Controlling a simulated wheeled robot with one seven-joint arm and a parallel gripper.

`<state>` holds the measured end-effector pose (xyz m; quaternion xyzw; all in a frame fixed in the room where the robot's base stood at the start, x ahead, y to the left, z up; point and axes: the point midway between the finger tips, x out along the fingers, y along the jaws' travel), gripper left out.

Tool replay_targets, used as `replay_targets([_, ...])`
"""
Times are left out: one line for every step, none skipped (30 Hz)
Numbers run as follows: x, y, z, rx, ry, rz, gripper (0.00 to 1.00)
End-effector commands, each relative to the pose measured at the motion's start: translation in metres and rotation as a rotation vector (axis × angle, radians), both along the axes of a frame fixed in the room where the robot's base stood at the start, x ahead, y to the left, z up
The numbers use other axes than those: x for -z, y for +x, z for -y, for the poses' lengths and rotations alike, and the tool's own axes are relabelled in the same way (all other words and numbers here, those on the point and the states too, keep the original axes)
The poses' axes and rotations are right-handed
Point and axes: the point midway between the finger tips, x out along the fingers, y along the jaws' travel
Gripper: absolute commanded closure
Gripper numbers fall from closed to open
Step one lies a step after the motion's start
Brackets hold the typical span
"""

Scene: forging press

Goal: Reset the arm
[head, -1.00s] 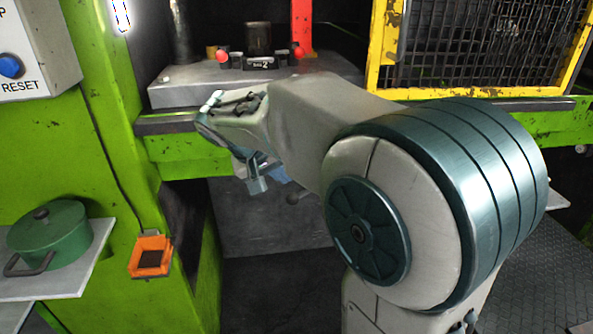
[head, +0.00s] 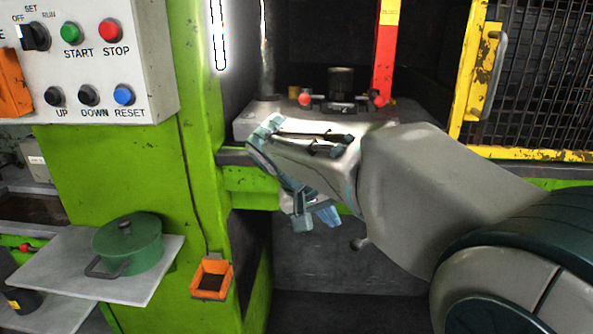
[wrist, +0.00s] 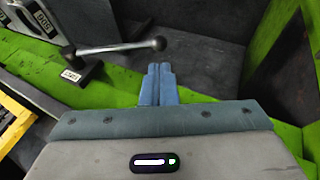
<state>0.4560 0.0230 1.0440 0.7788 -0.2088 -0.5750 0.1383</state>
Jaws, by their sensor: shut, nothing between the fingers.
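My gripper (head: 325,217) hangs at the end of my arm, in front of the green press frame in the head view. In the wrist view its two blue fingers (wrist: 158,82) are together with nothing between them. A metal bar with a ball end (wrist: 115,48) lies beyond the fingertips in the wrist view. I cannot tell how far it is from them.
A control panel (head: 150,60) with buttons is at upper left. A green pot (head: 128,248) stands on a shelf (head: 150,282). An orange holder (head: 212,265) is on the frame. A yellow mesh guard (head: 470,90) is at right. The press bed (head: 250,122) lies behind my arm.

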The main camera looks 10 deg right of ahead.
Motion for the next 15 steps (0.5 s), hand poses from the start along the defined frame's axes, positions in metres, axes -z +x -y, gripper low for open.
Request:
replay_targets([-0.009, -0.015, 0.007, -0.007, 0.029, -0.019, 1.0])
replay_targets([-0.009, -0.024, 0.01, -0.018, 0.052, -0.034, 1.0])
replay_targets([-0.008, -0.039, 0.014, -0.032, 0.09, -0.052, 1.0])
replay_targets([-0.006, -0.05, 0.017, -0.044, 0.121, -0.065, 1.0])
replay_targets([-0.005, -0.061, 0.02, -0.054, 0.153, -0.076, 1.0])
replay_targets([-0.002, -0.076, 0.022, -0.068, 0.197, -0.085, 1.0])
replay_targets([-0.001, -0.086, 0.024, -0.079, 0.229, -0.09, 1.0])
replay_targets([0.002, -0.096, 0.025, -0.088, 0.26, -0.092, 1.0])
replay_targets([0.004, -0.109, 0.025, -0.098, 0.301, -0.091, 1.0])
replay_targets([0.007, -0.117, 0.025, -0.106, 0.329, -0.089, 1.0])
replay_targets([0.008, -0.124, 0.025, -0.113, 0.355, -0.084, 1.0])
replay_targets([0.011, -0.133, 0.025, -0.12, 0.386, -0.078, 1.0])
replay_targets([0.013, -0.139, 0.024, -0.124, 0.406, -0.072, 1.0])
replay_targets([0.015, -0.144, 0.024, -0.129, 0.423, -0.068, 1.0])
replay_targets([0.017, -0.15, 0.023, -0.134, 0.443, -0.061, 1.0])
